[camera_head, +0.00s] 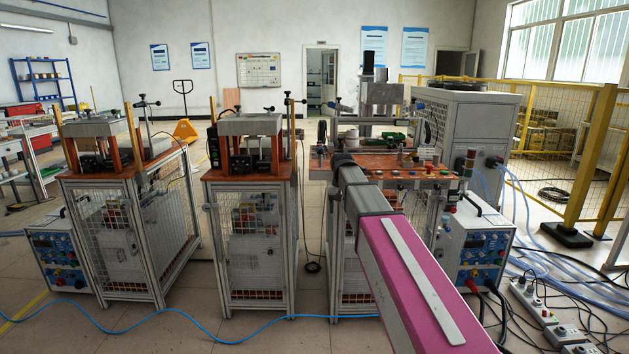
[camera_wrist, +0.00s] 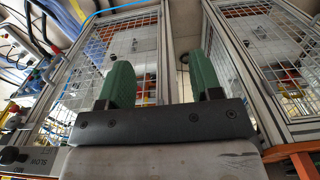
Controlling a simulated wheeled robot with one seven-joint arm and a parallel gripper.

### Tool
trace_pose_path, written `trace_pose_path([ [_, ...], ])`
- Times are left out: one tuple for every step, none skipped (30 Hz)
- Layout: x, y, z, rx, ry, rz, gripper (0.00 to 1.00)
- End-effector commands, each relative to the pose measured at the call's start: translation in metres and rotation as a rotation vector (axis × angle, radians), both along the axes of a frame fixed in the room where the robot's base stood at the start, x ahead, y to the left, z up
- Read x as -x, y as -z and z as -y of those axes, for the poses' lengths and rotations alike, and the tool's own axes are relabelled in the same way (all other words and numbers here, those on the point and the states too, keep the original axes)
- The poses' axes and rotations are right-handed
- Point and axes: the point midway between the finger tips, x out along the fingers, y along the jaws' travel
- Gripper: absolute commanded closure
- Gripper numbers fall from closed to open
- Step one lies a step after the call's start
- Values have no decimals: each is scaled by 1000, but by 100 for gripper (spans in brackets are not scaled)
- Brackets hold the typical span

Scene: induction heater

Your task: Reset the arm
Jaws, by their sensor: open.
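My gripper (camera_wrist: 160,82) shows in the wrist view with its two green fingers spread wide apart. It is open and nothing is between the fingers. Beyond the fingers are the mesh-sided frames of the workstations and a strip of floor. In the head view my pink and grey arm stretches forward from the lower right to the right workstation (camera_head: 398,180). The arm's far end is over that workstation's front area, and my gripper cannot be made out there.
Two more caged workstations stand at the middle (camera_head: 250,178) and left (camera_head: 115,178). A control box (camera_head: 475,245) with hoses stands at right. A blue cable (camera_head: 215,338) crosses the floor in front. Power strips (camera_head: 535,303) lie at lower right. A yellow fence (camera_head: 590,150) stands at right.

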Motion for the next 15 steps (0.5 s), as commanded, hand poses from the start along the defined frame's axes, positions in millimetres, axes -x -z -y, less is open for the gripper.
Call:
trace_pose_path([
  [24, 25, 9, 0, 2, -5, 41],
  [32, 38, 13, 0, 2, -4, 41],
  [44, 53, 19, 0, 2, -4, 41],
  [52, 65, 23, 0, 3, -4, 41],
  [61, 76, 28, 0, 3, -4, 41],
  [74, 91, 33, 0, 3, -4, 41],
  [83, 101, 36, 0, 4, -3, 41],
  [93, 112, 40, 0, 4, -4, 41],
  [106, 125, 45, 0, 5, -3, 41],
  [116, 135, 49, 0, 5, -4, 41],
  [126, 143, 53, 0, 5, -2, 41],
  [140, 156, 57, 0, 5, -3, 41],
  [150, 164, 61, 0, 5, -2, 41],
  [160, 173, 64, 0, 6, -3, 41],
  [174, 183, 68, 0, 6, -2, 41],
])
